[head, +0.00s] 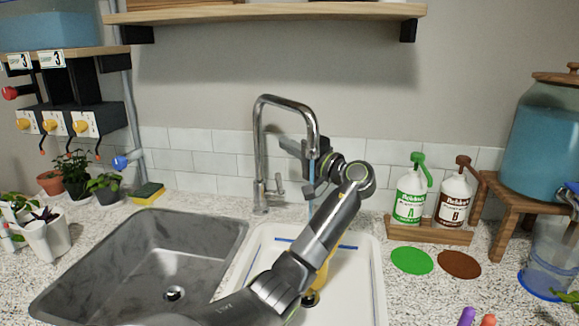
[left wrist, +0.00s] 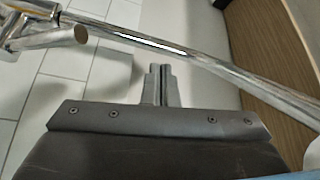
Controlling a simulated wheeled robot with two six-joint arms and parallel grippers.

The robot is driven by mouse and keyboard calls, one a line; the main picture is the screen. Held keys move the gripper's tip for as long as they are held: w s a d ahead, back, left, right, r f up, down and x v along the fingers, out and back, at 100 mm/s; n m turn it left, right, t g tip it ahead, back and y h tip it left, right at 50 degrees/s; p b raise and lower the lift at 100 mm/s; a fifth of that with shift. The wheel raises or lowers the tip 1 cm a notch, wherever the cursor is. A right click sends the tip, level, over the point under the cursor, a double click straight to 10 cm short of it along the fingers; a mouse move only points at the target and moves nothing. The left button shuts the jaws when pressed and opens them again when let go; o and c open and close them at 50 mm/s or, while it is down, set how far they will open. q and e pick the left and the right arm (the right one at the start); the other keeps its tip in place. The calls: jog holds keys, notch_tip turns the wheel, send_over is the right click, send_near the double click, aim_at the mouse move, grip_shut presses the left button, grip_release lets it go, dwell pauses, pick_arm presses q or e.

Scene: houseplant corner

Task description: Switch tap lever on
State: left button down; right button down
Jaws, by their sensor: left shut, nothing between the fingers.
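The chrome tap (head: 262,150) stands upright behind the sinks, its spout bent over the white basin. In the left wrist view the lever (left wrist: 52,39) is at the upper left, and the tap's pipe (left wrist: 190,53) crosses diagonally. A thin blue stream (head: 311,172) shows below the spout; my arm hides its lower part. My left gripper (head: 284,143) is near the pipe, above the lever and apart from it. Its fingers (left wrist: 161,70) are shut and empty.
A grey sink (head: 90,270) is at the left, beside the white basin (head: 372,290). A yellow thing (head: 323,272) in the basin is mostly hidden by my arm. Two pump bottles (head: 408,205) (head: 452,203) stand on a wooden stand at the right. A shelf (head: 270,14) hangs above.

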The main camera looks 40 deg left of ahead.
pick_arm(q)
jog(key=shift+r, duration=1.35)
